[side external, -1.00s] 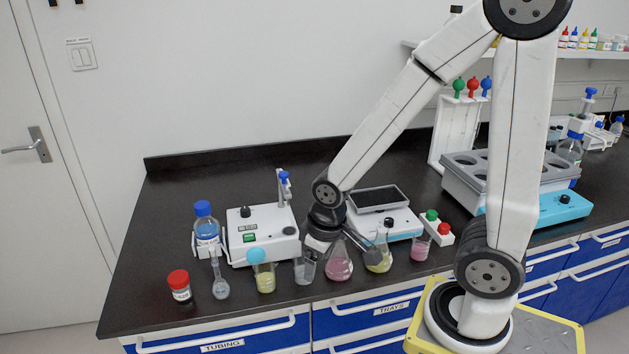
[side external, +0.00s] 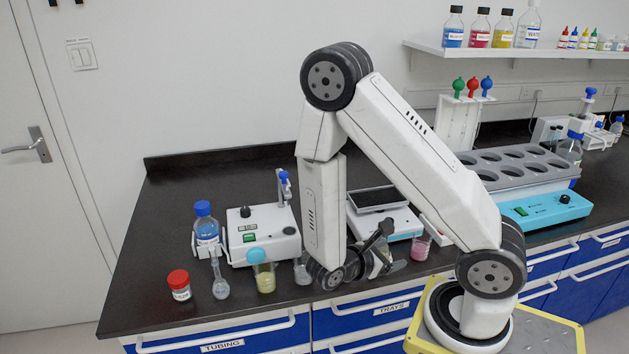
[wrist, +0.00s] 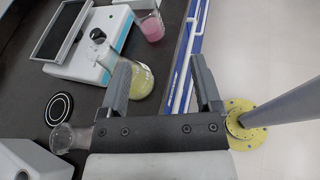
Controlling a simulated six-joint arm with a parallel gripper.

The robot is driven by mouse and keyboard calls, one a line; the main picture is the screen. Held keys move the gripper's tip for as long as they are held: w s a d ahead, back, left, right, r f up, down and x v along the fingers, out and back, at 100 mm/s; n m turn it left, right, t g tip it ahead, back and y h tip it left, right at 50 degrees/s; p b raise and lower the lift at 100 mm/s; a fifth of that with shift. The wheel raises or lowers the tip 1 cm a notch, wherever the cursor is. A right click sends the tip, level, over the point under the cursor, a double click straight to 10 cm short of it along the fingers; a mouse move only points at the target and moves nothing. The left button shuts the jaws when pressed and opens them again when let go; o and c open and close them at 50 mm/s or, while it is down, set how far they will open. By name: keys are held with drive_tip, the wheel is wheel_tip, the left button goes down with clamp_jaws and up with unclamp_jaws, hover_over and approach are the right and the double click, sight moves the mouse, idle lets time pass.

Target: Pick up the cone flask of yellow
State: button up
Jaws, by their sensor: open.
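The cone flask of yellow (wrist: 142,82) stands upright on the dark bench near its front edge. In the wrist view it shows between my fingers, close to the left one, which covers part of its side. My gripper (wrist: 160,68) is open and empty, reaching low toward the flask. In the side external view my gripper (side external: 392,247) is at the flask's place, and its fingers and wrist hide most of the flask. I cannot tell whether a finger touches the glass.
A pink beaker (wrist: 152,27) stands just beyond the flask. A white scale (wrist: 88,48) lies behind it. A yellow beaker (side external: 265,277) and a volumetric flask (side external: 220,287) stand to the left.

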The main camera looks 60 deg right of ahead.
drive_tip(key=w+n+t+h, duration=0.1)
drive_tip(key=n+t, duration=0.1)
drive_tip(key=w+d+n+t+h, duration=0.1)
drive_tip(key=n+t+h, duration=0.1)
drive_tip(key=w+d+n+t+h, duration=0.1)
drive_tip(key=w+n, duration=0.1)
drive_tip(key=shift+f+n+t+h, duration=0.3)
drive_tip(key=shift+f+t+h, duration=0.1)
drive_tip(key=shift+d, duration=1.3)
drive_tip(key=shift+d, duration=0.1)
drive_tip(key=shift+w+d, duration=0.15)
drive_tip(key=shift+d, duration=2.35)
clamp_jaws()
